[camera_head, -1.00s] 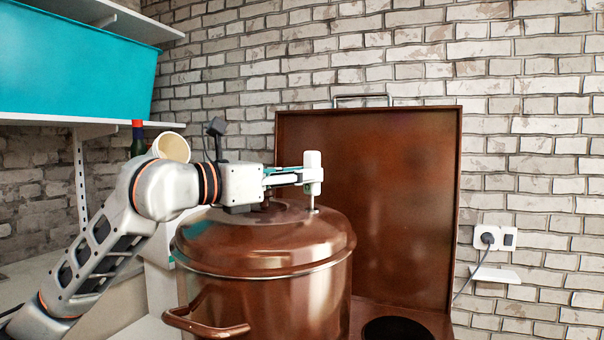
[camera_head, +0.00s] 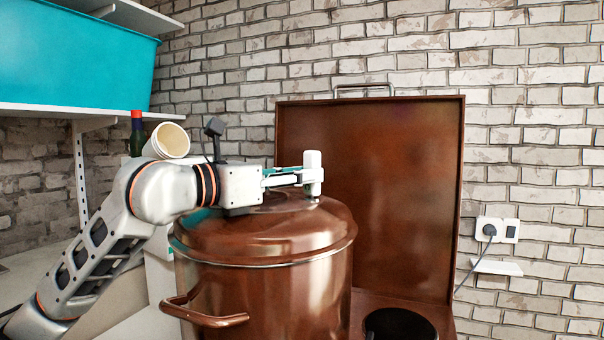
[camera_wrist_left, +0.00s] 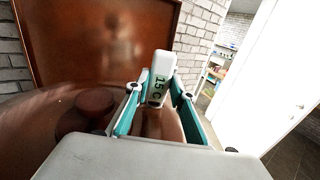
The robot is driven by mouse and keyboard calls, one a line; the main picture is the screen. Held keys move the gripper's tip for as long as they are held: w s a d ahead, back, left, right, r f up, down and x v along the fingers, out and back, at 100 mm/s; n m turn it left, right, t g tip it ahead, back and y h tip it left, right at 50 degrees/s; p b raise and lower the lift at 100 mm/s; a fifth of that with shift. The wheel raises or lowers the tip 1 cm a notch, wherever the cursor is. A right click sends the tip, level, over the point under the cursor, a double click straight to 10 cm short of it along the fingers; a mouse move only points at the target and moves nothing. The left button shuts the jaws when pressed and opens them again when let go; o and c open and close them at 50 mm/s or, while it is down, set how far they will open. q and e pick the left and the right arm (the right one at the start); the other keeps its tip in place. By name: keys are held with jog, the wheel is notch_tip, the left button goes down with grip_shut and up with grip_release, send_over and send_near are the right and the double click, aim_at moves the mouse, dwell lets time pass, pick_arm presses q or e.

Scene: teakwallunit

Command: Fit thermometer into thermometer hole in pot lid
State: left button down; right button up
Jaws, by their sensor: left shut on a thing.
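The white thermometer (camera_head: 313,166) stands upright over the right part of the copper-brown pot lid (camera_head: 262,228). Its display, reading about 15 C, faces the left wrist view (camera_wrist_left: 157,88). My left gripper (camera_head: 300,176) is shut on the thermometer's head from the left; its teal fingers flank it in the wrist view (camera_wrist_left: 159,94). Only a very short piece of metal stem shows between head and lid, at the lid's small fitting. The stem's lower part is hidden, apparently inside the hole. The lid sits on the large brown pot (camera_head: 262,295). My right gripper is not in view.
A brown upright panel (camera_head: 400,190) stands close behind the pot. A dark round opening or vessel (camera_head: 398,324) lies at lower right. A cream cup (camera_head: 172,139), a bottle (camera_head: 137,135) and a shelf with a turquoise bin (camera_head: 75,55) are at left. A wall socket (camera_head: 497,230) is at right.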

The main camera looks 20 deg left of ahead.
pick_arm(q)
jog(key=shift+f, duration=0.25)
jog(key=c, duration=1.8)
grip_release()
jog(key=shift+c, duration=0.2)
jog(key=shift+o, duration=1)
jog(key=shift+f, duration=0.1)
jog(key=v, duration=1.1)
jog(key=shift+s+a, duration=0.2)
jog(key=shift+s, duration=0.25)
